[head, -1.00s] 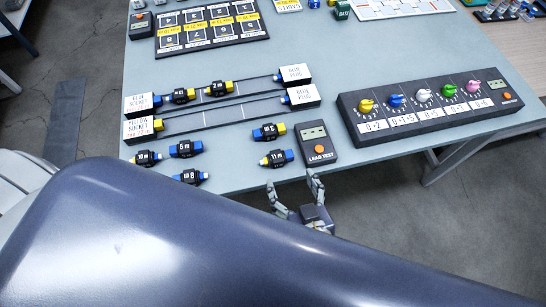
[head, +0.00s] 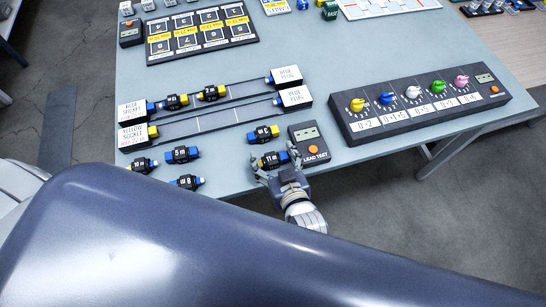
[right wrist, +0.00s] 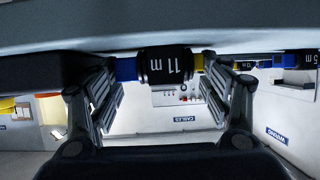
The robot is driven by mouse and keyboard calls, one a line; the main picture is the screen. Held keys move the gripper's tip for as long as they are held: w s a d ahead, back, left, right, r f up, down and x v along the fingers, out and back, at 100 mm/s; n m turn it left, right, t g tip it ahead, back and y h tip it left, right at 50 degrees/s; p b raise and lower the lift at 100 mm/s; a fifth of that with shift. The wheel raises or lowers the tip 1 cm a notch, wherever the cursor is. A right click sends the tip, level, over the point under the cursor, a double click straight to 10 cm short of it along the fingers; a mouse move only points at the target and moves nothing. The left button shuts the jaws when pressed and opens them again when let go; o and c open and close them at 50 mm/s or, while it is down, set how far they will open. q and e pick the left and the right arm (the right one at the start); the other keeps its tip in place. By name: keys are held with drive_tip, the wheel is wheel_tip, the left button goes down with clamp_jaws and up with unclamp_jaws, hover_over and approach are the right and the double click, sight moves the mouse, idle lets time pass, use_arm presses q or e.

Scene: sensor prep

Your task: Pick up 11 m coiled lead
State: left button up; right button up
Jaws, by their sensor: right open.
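The 11 m coiled lead (head: 271,160) is a black coil marked "11 m" with a yellow end and a blue end, lying near the front edge of the table. It also shows in the right wrist view (right wrist: 165,65), between the fingers. My right gripper (head: 271,169) is open at the lead, with one finger at each end of it; the right wrist view shows the two fingers (right wrist: 163,90) spread apart. I cannot tell whether they touch the lead. My left gripper is not in view.
The lead test box (head: 309,141) stands close right of the lead. Other leads lie near: a yellow-blue one (head: 263,134) behind, the 5 m lead (head: 182,154) and several more to the left. Two grey tracks (head: 215,121) lie behind. A dial panel (head: 418,103) stands at the right.

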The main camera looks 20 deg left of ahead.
drive_tip(key=c, duration=0.7)
drive_tip(key=shift+c, duration=0.2)
